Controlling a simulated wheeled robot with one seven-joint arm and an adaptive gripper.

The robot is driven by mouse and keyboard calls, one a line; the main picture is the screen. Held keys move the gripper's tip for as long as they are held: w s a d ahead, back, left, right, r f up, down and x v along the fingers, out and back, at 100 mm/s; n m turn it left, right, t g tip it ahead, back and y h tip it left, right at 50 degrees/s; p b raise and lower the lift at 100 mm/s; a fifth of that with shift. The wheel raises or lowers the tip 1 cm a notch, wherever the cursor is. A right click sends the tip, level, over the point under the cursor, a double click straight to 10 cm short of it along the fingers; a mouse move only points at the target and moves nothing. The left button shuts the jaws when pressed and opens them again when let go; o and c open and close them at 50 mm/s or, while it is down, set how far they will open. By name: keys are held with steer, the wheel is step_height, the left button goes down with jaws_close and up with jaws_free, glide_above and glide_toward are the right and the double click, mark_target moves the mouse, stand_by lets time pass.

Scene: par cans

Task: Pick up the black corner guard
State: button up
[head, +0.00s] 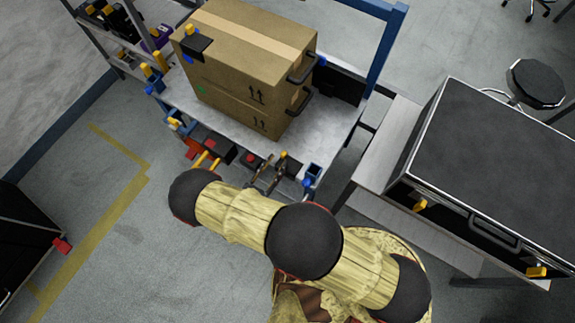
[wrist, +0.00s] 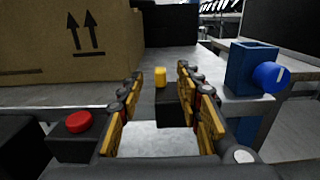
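My gripper (head: 270,174) is open at the front edge of the grey metal table, its two yellow-padded fingers spread in the wrist view (wrist: 160,76). A small black block (wrist: 172,111) with a yellow knob shows between and beyond the fingers, apart from them. I cannot tell whether it is the corner guard. In the head view, a black angled piece (head: 197,47) with a yellow knob beside it sits on the left top corner of the cardboard box; it looks like a corner guard. Nothing is held.
Two stacked cardboard boxes (head: 235,55) with black handles stand on the metal table (head: 200,105). A black block with a red button (wrist: 78,122) is left of my fingers; a blue holder (wrist: 252,66) is right. A large black case (head: 500,150) stands at the right.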

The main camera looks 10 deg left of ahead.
mark_target(282, 156)
steer(key=b+x, duration=0.1)
steer(key=x, duration=0.4)
jaws_close()
stand_by(0.5)
